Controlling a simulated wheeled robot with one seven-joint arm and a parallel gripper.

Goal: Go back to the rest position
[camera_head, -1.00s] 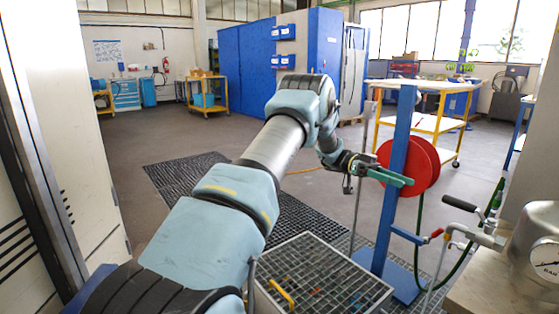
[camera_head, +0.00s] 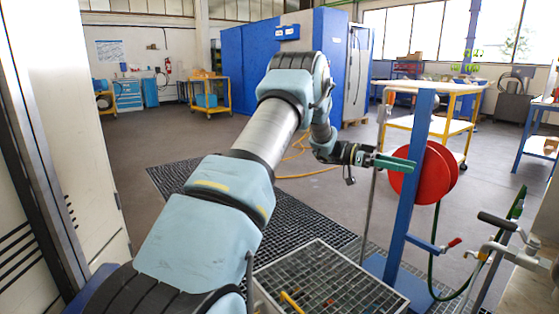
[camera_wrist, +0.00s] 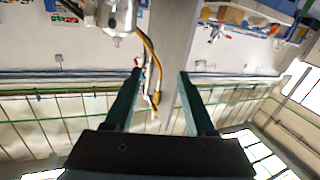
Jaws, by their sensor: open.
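My gripper (camera_head: 412,165) is at the right of the middle in the head view, with its green fingers pointing right. The arm reaches out from the lower left. The fingers overlap the edge of the red reel (camera_head: 440,180) and reach the blue post (camera_head: 421,130) in the picture; I cannot tell whether they touch. In the wrist view my gripper (camera_wrist: 160,74) shows two dark green fingers spread apart. Nothing is held between them; a yellow hose (camera_wrist: 150,55) and a grey upright (camera_wrist: 178,40) show beyond the gap.
A metal grating (camera_head: 325,270) lies low in front. A valve with a handle and hose (camera_head: 497,222) is at the right edge. A yellow trolley (camera_head: 440,125) stands behind the reel. A white panel (camera_head: 95,130) closes off the left. Open floor (camera_head: 150,140) lies behind the arm.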

